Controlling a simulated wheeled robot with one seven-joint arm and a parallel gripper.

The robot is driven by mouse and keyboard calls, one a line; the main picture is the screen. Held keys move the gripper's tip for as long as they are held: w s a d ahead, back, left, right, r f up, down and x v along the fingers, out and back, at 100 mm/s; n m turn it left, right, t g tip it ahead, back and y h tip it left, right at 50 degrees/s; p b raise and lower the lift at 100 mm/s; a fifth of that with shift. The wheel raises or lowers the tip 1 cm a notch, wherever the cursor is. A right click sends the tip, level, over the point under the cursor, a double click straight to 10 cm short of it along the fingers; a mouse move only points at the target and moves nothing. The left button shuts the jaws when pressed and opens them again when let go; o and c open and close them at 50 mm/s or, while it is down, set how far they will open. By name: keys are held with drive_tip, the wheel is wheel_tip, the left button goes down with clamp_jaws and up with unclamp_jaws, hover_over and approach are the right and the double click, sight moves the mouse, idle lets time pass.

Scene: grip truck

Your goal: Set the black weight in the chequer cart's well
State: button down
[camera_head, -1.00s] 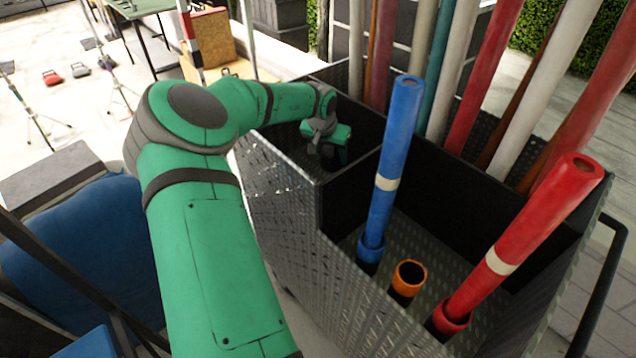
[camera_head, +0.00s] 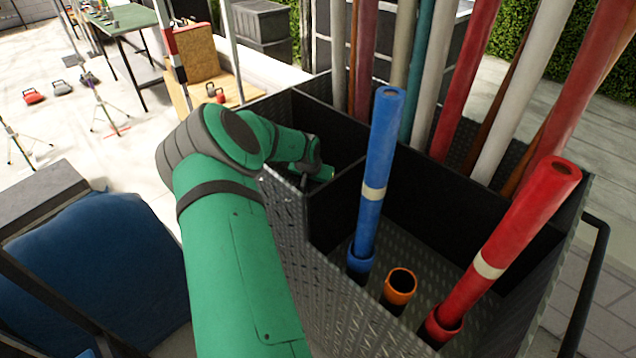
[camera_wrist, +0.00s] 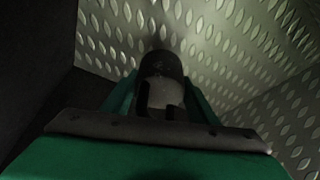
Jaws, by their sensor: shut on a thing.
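The chequer cart (camera_head: 335,300) has dark inner walls and a patterned metal skin. Its smaller left compartment, the well (camera_head: 318,107), holds my gripper (camera_wrist: 158,88), low behind the near wall. In the wrist view the green fingers are shut on the black weight (camera_wrist: 161,66), a dark rounded body with a paler grey part between the fingers. Chequer-plate surfaces show close beyond it. I cannot tell whether the weight touches the floor. In the head view the weight and fingertips are hidden by my arm and the cart wall.
The larger compartment holds a blue pole (camera_head: 378,165), a red pole (camera_head: 510,240) and a short orange-rimmed tube (camera_head: 401,284). Several tall poles stand along the cart's back. A blue covered load (camera_head: 90,270) lies left of my arm. A green table (camera_head: 125,20) is far left.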

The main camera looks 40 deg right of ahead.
drive_tip(key=shift+w+d+f, duration=0.1)
drive_tip(key=shift+f, duration=0.35)
idle(0.5)
drive_tip(key=c, duration=0.7)
unclamp_jaws()
drive_tip(key=shift+f, duration=0.15)
drive_tip(key=shift+r, duration=0.8)
drive_tip(key=v, duration=1.1)
drive_tip(key=shift+s+a+r, duration=0.2)
drive_tip(key=shift+a+r, duration=0.05)
drive_tip(key=shift+a, duration=0.05)
